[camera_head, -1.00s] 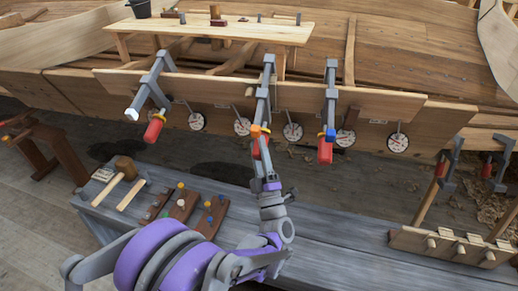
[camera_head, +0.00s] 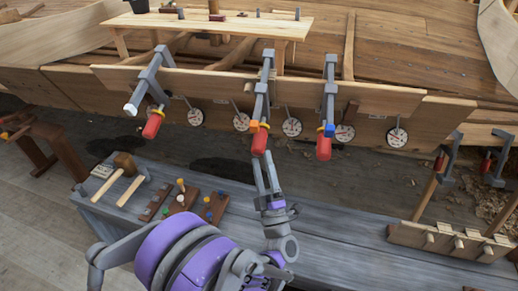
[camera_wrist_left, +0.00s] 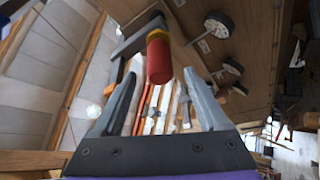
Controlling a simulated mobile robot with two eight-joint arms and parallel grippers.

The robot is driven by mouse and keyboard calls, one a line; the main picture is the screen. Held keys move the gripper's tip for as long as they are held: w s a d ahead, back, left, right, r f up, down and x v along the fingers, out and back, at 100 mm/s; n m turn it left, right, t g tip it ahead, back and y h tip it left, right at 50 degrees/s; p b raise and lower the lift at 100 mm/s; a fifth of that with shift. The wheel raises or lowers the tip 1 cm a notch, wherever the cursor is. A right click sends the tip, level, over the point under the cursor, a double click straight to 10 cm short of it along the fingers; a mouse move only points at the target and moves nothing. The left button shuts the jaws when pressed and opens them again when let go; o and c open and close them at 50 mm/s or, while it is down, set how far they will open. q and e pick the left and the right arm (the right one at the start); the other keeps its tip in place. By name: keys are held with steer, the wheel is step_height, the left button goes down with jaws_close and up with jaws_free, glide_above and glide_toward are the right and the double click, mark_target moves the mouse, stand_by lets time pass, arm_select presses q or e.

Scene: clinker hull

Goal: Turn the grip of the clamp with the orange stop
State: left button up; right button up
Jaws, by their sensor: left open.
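The clamp with the orange stop (camera_head: 253,125) hangs in the middle of the plank's edge. Its red grip (camera_head: 259,143) points down below a yellow collar. The grip also shows in the left wrist view (camera_wrist_left: 159,61), ahead of the fingers and between their lines. My left gripper (camera_head: 264,162) is open and empty, just below the grip's lower end. Its fingers do not enclose the grip. My right gripper is not in view.
A clamp with a white stop (camera_head: 131,110) hangs to the left and one with a blue stop (camera_head: 329,130) to the right. Round dials (camera_head: 291,127) hang along the plank. The grey bench (camera_head: 335,225) below holds mallets and a wooden rack (camera_head: 450,243).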

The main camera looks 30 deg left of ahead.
arm_select(q)
steer(key=v, duration=0.5)
stand_by(1.2)
